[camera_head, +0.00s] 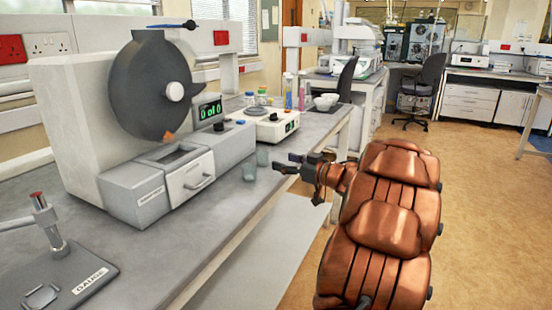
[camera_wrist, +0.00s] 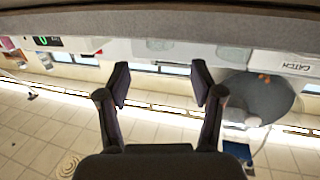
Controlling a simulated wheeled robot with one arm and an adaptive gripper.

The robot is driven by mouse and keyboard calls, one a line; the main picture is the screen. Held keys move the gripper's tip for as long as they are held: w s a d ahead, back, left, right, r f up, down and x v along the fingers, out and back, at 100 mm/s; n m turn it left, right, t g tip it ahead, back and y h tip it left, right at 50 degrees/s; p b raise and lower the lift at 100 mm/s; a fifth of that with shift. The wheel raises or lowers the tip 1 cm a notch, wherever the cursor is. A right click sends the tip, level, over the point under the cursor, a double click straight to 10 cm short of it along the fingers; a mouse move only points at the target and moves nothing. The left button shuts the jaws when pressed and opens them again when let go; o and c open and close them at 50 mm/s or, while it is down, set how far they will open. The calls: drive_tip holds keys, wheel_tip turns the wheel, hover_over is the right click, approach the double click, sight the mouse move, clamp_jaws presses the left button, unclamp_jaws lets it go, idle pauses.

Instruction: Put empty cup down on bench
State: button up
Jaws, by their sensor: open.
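Two small clear greenish cups stand on the grey bench (camera_head: 205,228): a nearer cup (camera_head: 249,172) beside the drawer of the grey machine, and a farther cup (camera_head: 263,157) just behind it. I cannot tell which is the empty cup. My gripper (camera_head: 285,163) is at the bench's right edge, just right of the cups and apart from them. In the wrist view my gripper (camera_wrist: 162,84) shows its two fingers spread with nothing between them. That view is upside down; faint glassy shapes near its top are too unclear to name.
The grey machine (camera_head: 118,110) with a dark drum and a drawer (camera_head: 190,180) stands left of the cups. A white instrument (camera_head: 268,122) stands behind them. White bowls (camera_head: 325,102) and bottles are farther back. A gauge stand (camera_head: 65,265) is at front left. The front bench is clear.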

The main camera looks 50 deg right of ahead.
drive_tip(key=shift+s, duration=1.25)
drive_tip(key=shift+s+d, duration=0.1)
